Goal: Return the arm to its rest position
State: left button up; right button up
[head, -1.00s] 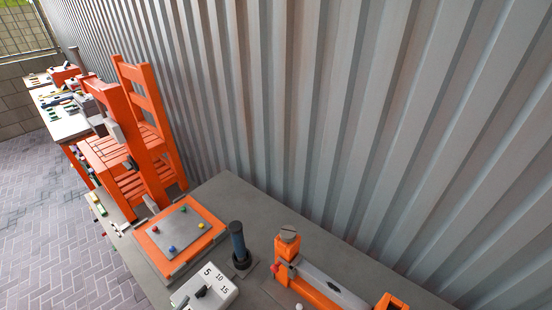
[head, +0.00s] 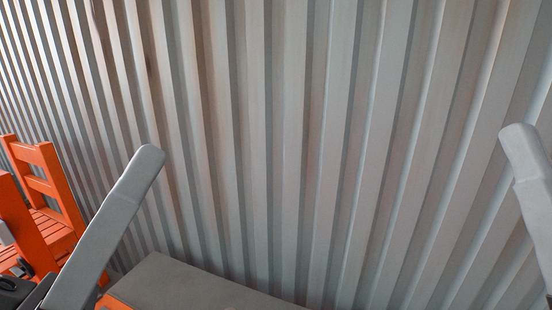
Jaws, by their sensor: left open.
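My left arm's grey link (head: 108,225) rises from the lower left of the head view to a rounded end in front of the wall. My left gripper (head: 18,290) is a dark shape at the bottom left corner, partly cut off by the frame edge; it is open, and I see nothing held in it. It is in front of the orange slatted chair-like frame. My right arm's grey link (head: 528,185) stands at the right edge. My right gripper is out of view.
A grey corrugated wall (head: 300,130) fills most of the view. An orange slatted frame (head: 45,185) stands at the left. A bare grey tabletop (head: 185,285) shows at the bottom, with an orange edge (head: 112,302) at its left.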

pick_arm(q)
jog(key=s+a+r+t+y, duration=0.3)
jog(key=a+t+y, duration=0.1)
jog(key=a+y, duration=0.4)
notch_tip(320, 180, up, 23)
jog(key=d+m+y+p, duration=0.1)
jog(key=m+p, duration=0.1)
jog(key=p, duration=2.1)
jog(key=shift+r+y, duration=0.2)
jog(key=shift+y, duration=0.2)
jog(key=shift+w, duration=0.1)
